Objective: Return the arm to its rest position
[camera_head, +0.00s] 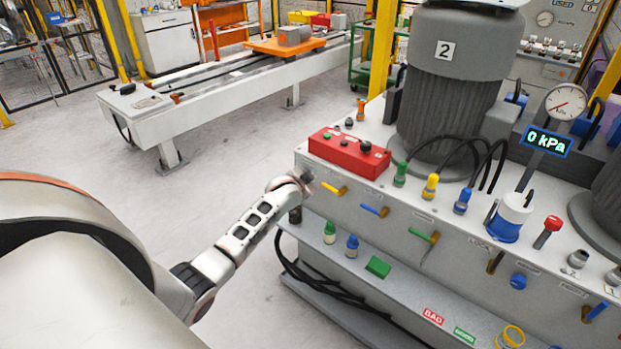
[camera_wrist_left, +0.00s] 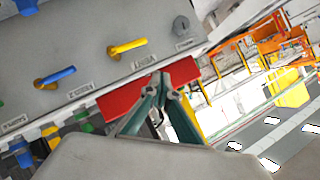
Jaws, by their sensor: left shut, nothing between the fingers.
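My left arm (camera_head: 240,235) reaches in from the left in the head view. Its left gripper (camera_head: 303,183) is close to the front left corner of the grey machine cabinet (camera_head: 350,228), just left of the yellow lever (camera_head: 336,189). I cannot tell whether it touches the cabinet. In the left wrist view the fingers of the left gripper (camera_wrist_left: 166,88) come together at the tips, shut and empty. The yellow lever (camera_wrist_left: 128,47) and the blue lever (camera_wrist_left: 55,77) show beyond them on the panel. My right gripper is not in view.
A red control box (camera_head: 349,153) sits on the cabinet top, with hose fittings and motor 2 (camera_head: 448,110) behind. A lower shelf (camera_head: 400,300) holds small fittings and a green block (camera_head: 378,267). Open floor (camera_head: 215,150) lies left, before the long white bench (camera_head: 190,118).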

